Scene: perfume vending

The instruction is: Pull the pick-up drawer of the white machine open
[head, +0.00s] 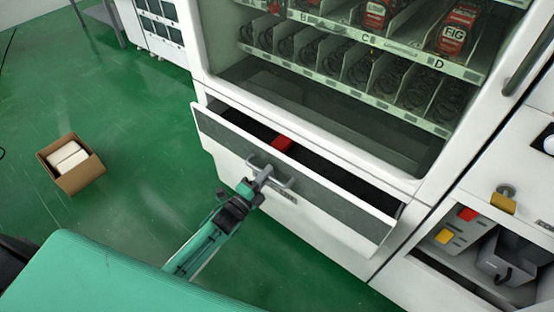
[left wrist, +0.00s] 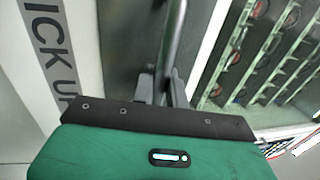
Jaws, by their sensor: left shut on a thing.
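The pick-up drawer (head: 300,170) of the white machine (head: 325,140) stands partly open, tilted outward at the top. A red item (head: 282,143) shows inside it. My left gripper (head: 262,176) is shut on the grey drawer handle (head: 283,184) at the middle of the drawer front. In the left wrist view the gripper's fingers (left wrist: 165,88) meet the handle bar (left wrist: 176,40), beside the "PICK UP" lettering (left wrist: 52,45). My right gripper is not in view.
A cardboard box (head: 75,170) with white contents sits on the green floor at the left. An open compartment (head: 480,250) with red and yellow buttons is at the lower right. Shelves of goods (head: 350,60) are behind the machine's window.

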